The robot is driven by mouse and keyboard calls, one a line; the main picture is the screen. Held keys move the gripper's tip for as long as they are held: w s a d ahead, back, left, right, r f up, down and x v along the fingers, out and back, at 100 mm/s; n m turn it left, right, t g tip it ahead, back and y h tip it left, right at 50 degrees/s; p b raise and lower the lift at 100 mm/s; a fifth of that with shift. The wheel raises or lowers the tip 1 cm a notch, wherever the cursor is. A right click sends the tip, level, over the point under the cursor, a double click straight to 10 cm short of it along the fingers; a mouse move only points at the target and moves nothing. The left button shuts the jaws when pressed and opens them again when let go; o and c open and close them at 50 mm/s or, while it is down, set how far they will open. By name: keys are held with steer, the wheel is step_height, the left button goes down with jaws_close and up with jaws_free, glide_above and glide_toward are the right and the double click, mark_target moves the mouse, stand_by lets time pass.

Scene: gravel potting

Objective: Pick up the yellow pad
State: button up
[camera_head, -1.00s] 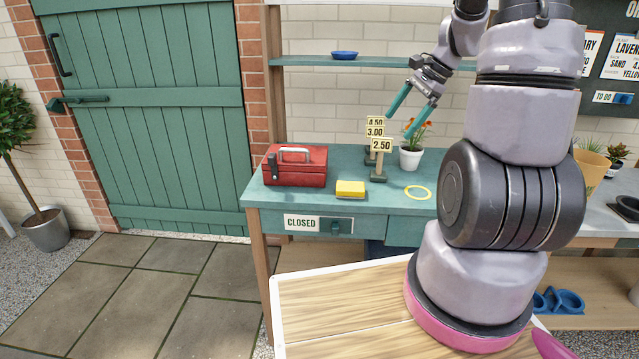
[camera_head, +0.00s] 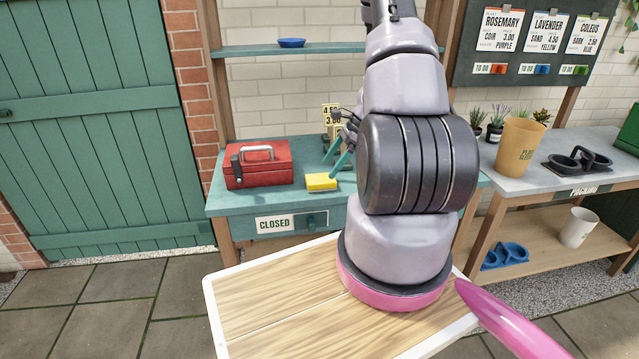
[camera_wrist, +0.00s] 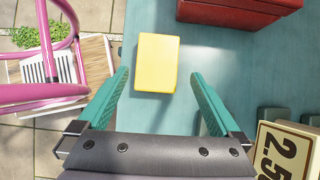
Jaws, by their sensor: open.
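The fingers are spread wide and hold nothing. In the head view my gripper (camera_head: 336,158) hangs over the bench just above and right of the pad, partly hidden by my arm. I cannot tell the exact height above the pad.
The red toolbox (camera_head: 258,165) stands left of the pad and shows in the wrist view (camera_wrist: 235,10). Price signs (camera_head: 331,121) stand behind my gripper; one marked 2.50 (camera_wrist: 284,152) is close at lower right in the wrist view. A blue dish (camera_head: 291,43) sits on the shelf.

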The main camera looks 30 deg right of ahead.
mark_target(322, 178)
steer(key=x, duration=0.5)
steer(key=shift+s+f, duration=0.1)
steer(key=shift+s, duration=0.1)
steer(key=shift+c, duration=0.3)
steer(key=c, duration=1.2)
step_height(322, 178, up, 10)
